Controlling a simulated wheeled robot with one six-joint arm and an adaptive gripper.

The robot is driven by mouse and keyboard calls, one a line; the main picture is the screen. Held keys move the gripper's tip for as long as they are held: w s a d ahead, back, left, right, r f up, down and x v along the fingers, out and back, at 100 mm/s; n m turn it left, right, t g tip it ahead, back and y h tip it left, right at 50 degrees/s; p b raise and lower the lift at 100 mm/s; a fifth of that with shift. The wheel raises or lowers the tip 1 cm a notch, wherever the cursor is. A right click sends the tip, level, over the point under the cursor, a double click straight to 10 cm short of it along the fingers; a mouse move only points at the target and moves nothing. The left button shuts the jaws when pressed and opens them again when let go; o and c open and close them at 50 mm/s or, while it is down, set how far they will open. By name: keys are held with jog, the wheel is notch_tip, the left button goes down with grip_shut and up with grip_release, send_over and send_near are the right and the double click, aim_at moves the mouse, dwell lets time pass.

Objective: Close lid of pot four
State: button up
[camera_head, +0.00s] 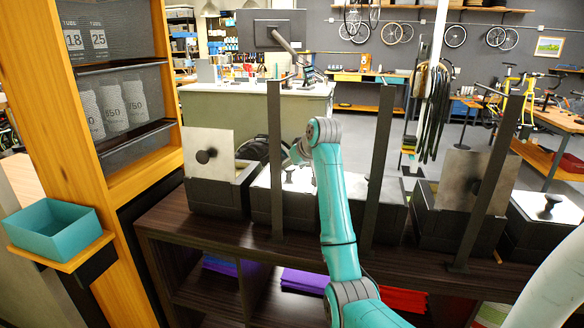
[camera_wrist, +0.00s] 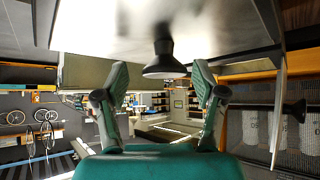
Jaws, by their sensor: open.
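Several dark pots stand in a row on a dark shelf unit (camera_head: 165,222). The far-left pot (camera_head: 214,197) has its metal lid (camera_head: 208,140) standing upright. The lid (camera_head: 268,179) of the pot beside it lies flat; its black knob shows in the wrist view (camera_wrist: 165,62). My gripper (camera_head: 298,152) is over this second pot, partly hidden by my arm. In the wrist view my gripper (camera_wrist: 160,78) is open, with the knob near and between its fingertips. Further right, a lid (camera_head: 455,178) stands upright, and the far-right lid (camera_head: 550,207) lies flat. No numbers show on the pots.
Dark upright posts (camera_head: 276,160) rise among the pots, close to my arm. A teal bin (camera_head: 52,230) sits on a wooden ledge at left. A counter (camera_head: 240,105) with a monitor stands behind. The wrist view looks upside down.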

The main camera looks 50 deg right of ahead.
jog(key=v, duration=1.2)
jog(key=shift+d, duration=0.1)
